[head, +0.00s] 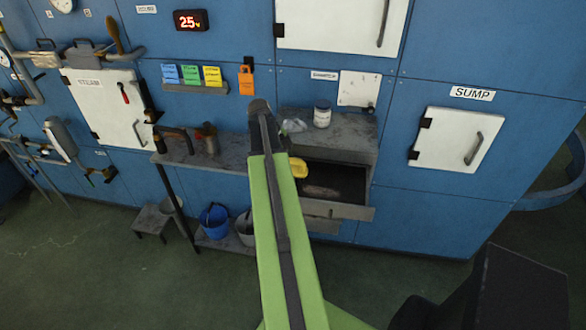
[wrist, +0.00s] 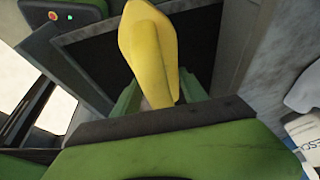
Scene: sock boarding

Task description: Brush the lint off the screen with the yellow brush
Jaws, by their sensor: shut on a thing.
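The yellow brush (head: 299,167) shows just right of my green arm in the head view, over the left part of an open tray. In the wrist view the brush (wrist: 150,50) stands up between the jaws of my gripper (wrist: 160,96), which is shut on it. The dark screen (head: 350,182) lies in the tray, and a dark panel (wrist: 90,50) behind the brush in the wrist view looks like it. A pinkish-grey patch, apparently lint (head: 320,190), lies on the screen. My arm hides the gripper in the head view. I cannot tell whether the brush touches the screen.
A grey shelf (head: 350,130) above the tray holds a white jar (head: 322,114) and a crumpled clear thing (head: 293,125). A bench (head: 180,150) stands to the left, with a blue bucket (head: 214,220) below. Open floor lies in front.

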